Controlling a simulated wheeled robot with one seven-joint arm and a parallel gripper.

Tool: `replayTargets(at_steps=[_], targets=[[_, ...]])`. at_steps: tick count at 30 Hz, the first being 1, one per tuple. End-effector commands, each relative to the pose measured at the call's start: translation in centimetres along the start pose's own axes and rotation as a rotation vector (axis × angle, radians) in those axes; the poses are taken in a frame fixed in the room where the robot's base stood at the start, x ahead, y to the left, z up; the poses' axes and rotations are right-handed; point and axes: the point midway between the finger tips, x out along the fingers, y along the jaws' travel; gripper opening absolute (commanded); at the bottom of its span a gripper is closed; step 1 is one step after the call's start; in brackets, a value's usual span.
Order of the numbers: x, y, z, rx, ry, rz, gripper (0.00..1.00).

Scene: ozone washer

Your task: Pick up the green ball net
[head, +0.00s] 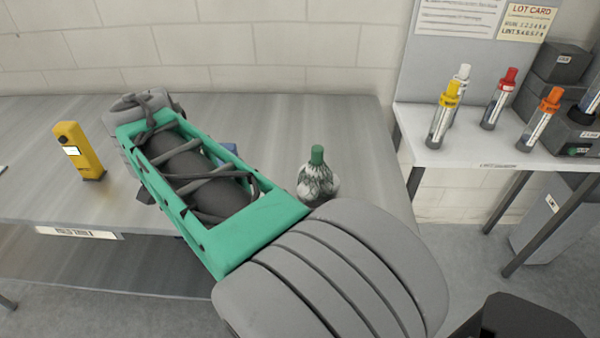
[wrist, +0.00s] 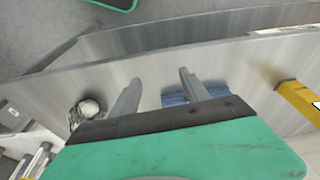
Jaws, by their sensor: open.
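The green ball net (head: 317,183) stands on the grey metal table, right of my green arm link in the head view. It is a pale, netted bundle with a green top. In the wrist view a small dark and whitish bundle, seemingly the same net (wrist: 86,110), lies left of my gripper (wrist: 160,76). My gripper's two fingers are apart with only bare table between their tips. The net is outside the fingers, and they do not touch it.
A yellow handheld device (head: 78,152) stands on the table at the left; it also shows in the wrist view (wrist: 298,100). A blue item (wrist: 190,93) lies partly hidden behind a finger. A side table (head: 470,150) at the right holds several capped tubes and dark boxes.

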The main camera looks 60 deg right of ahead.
Motion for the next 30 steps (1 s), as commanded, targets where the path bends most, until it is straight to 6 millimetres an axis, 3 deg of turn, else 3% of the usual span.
replayTargets(at_steps=[1,3,4,7,9,11,15,25,30], targets=[[-0.7,3.9,-4.8,0.366,-0.016,0.075,0.54],[-1.9,9.7,-9.6,0.906,-0.03,0.162,0.54],[-2.3,12.1,-11.1,1.129,-0.036,0.192,0.54],[-3.3,19.3,-14.4,1.782,-0.052,0.261,0.54],[-3.6,22.9,-15.5,2.115,-0.064,0.285,0.54],[-3.8,24.9,-16.1,2.309,-0.072,0.292,0.54],[-2.5,26.4,-16.1,2.472,-0.082,0.296,0.54],[3.0,26.8,-15.3,2.468,-0.078,0.293,0.54],[4.0,26.8,-15.1,2.466,-0.078,0.292,0.54]])
